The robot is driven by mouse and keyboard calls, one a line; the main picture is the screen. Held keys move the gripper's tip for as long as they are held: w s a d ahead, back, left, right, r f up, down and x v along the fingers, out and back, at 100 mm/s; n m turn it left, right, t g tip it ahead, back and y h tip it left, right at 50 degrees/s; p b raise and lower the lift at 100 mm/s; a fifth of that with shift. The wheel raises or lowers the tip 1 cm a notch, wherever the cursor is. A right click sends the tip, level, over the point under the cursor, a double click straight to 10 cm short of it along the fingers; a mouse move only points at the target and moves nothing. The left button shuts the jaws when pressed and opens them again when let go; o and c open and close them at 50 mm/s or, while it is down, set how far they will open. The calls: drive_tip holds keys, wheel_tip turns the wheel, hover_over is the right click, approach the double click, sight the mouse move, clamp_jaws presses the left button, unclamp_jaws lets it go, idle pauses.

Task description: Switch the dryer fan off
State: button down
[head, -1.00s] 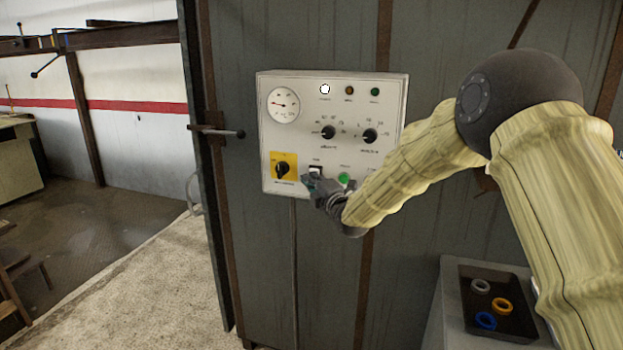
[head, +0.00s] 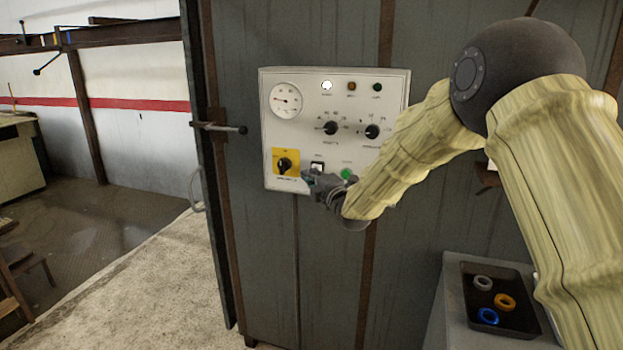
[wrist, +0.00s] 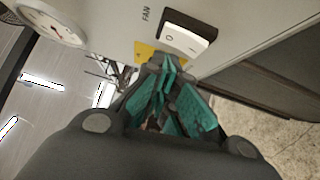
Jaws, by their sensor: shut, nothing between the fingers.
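The control panel (head: 345,100) is a pale box on the grey cabinet wall. Its fan switch (head: 317,167) is a small black-framed rocker beside the yellow-backed knob. In the wrist view the rocker (wrist: 187,35) shows a white face marked O and a line, with the label FAN beside it. My gripper (head: 312,182) is at the lower part of the panel, just below the switch. In the wrist view its teal fingers (wrist: 168,75) are shut and empty, with the tips close to the rocker's edge. I cannot tell whether they touch it.
The yellow-backed rotary knob (head: 286,162) is left of the switch and a green button (head: 346,174) is right of it. Two black dials, a gauge (head: 286,101) and lamps sit above. A dark tray (head: 490,328) with several coloured rings stands at lower right.

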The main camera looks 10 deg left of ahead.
drive_tip(key=s+a+r+b+v, duration=0.1)
drive_tip(key=b+v, duration=0.2)
drive_tip(key=v, duration=0.8)
drive_tip(key=shift+s+r+b, duration=0.3)
drive_tip(key=shift+r+b, duration=0.05)
drive_tip(key=shift+b, duration=0.05)
drive_tip(key=shift+d, duration=0.2)
